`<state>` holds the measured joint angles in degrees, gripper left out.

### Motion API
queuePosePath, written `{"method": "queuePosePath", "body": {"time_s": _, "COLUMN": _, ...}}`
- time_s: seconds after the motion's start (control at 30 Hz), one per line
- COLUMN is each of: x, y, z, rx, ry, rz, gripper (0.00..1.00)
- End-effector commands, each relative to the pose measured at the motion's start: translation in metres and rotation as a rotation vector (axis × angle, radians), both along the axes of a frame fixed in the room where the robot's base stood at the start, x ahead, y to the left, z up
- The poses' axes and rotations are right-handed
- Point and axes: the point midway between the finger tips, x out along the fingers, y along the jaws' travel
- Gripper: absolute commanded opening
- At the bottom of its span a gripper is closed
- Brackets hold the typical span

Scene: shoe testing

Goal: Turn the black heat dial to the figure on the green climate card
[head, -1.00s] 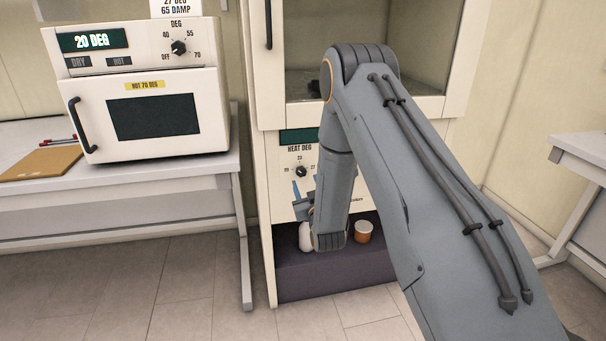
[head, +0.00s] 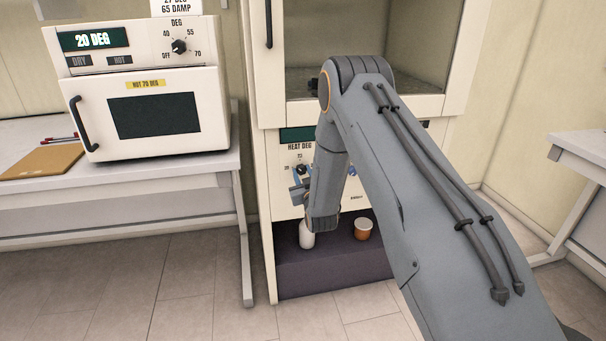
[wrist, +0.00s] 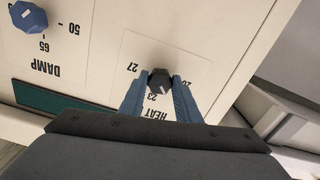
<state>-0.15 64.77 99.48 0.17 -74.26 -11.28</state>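The black heat dial (wrist: 159,81) sits on the cream cabinet panel, with the figures 27 and 23 and a partly covered one around it. My gripper (wrist: 161,77) has its two blue fingers on either side of the dial, with a narrow gap showing at each side. The view is upside down, and I cannot tell which figure the dial points to.
A blue damp dial (wrist: 28,17) is beside the heat dial on the same panel.

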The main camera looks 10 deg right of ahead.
Motion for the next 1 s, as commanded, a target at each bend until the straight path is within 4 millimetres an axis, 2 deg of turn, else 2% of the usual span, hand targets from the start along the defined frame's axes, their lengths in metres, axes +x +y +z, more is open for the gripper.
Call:
{"method": "queuePosePath", "body": {"time_s": 0.27, "x": -0.0001, "y": 0.0002, "z": -0.0001, "rx": 0.017, "ry": 0.0, "rz": 0.0, "gripper": 0.08}}
{"method": "queuePosePath", "body": {"time_s": 0.47, "x": 0.0, "y": 0.0003, "z": -0.0004, "rx": 0.094, "ry": 0.0, "rz": 0.0, "gripper": 0.08}}
{"method": "queuePosePath", "body": {"time_s": 1.0, "x": 0.0001, "y": 0.0007, "z": -0.0006, "rx": 0.565, "ry": 0.0, "rz": 0.0, "gripper": 0.08}}
